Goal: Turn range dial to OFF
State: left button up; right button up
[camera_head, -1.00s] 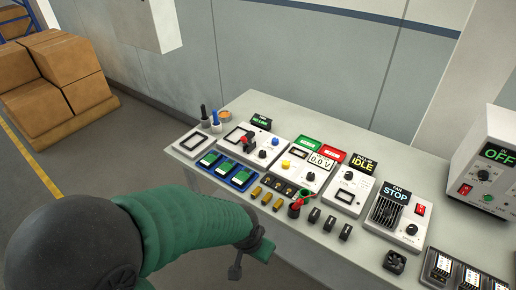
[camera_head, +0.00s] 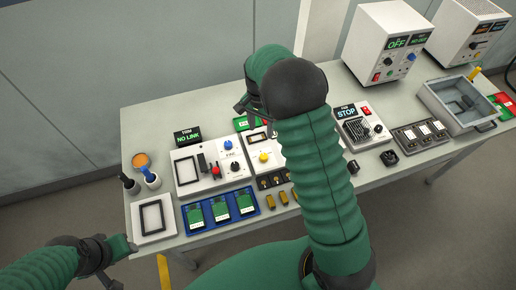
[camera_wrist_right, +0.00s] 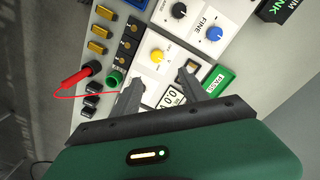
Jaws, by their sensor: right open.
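The yellow dial (camera_head: 264,157) sits on a white meter panel, partly hidden by my right arm in the head view. In the right wrist view the yellow dial (camera_wrist_right: 157,56) stands just beyond my fingertips, with small markings I cannot read. The meter's display (camera_wrist_right: 172,96) shows between my fingers. My right gripper (camera_wrist_right: 160,80) is open and empty above the meter; it also shows in the head view (camera_head: 243,104). My left gripper (camera_head: 100,258) is off the table's front left corner, and its finger opening is unclear.
A panel marked NO LINK (camera_head: 187,135) stands left of the meter, with a blue tray (camera_head: 208,228) in front. A red probe (camera_wrist_right: 80,75) with a red lead lies by small fuses. A fan panel (camera_head: 352,128) and power supply (camera_head: 385,50) stand right.

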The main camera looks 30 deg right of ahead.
notch_tip(320, 180, down, 4)
jog(key=s+r, duration=0.1)
jog(key=p, duration=0.2)
send_over(264, 155)
jog(key=f, duration=0.5)
jog(key=shift+s+a, duration=0.2)
jog(key=shift+s, duration=0.05)
jog(key=f, duration=0.7)
jog(key=shift+w+d+p, duration=0.15)
jog(key=shift+w+p, duration=0.25)
jog(key=shift+a+f, duration=0.1)
jog(key=shift+a, duration=0.15)
jog(key=shift+s+a+r, duration=0.2)
jog(key=shift+s+a, duration=0.05)
jog(key=shift+c, duration=0.3)
jog(key=shift+d, duration=0.1)
jog(key=shift+c, duration=1.2)
jog(key=shift+w+d+f, duration=0.1)
jog(key=shift+d+f, duration=0.1)
jog(key=shift+d, duration=0.25)
jog(key=c, duration=0.7)
grip_shut()
pick_arm(q)
jog(key=r, duration=0.2)
jog(key=s+d+r, duration=0.1)
jog(key=shift+s+r, duration=0.1)
jog(key=shift+r, duration=0.15)
pick_arm(e)
jog(key=shift+a, duration=0.15)
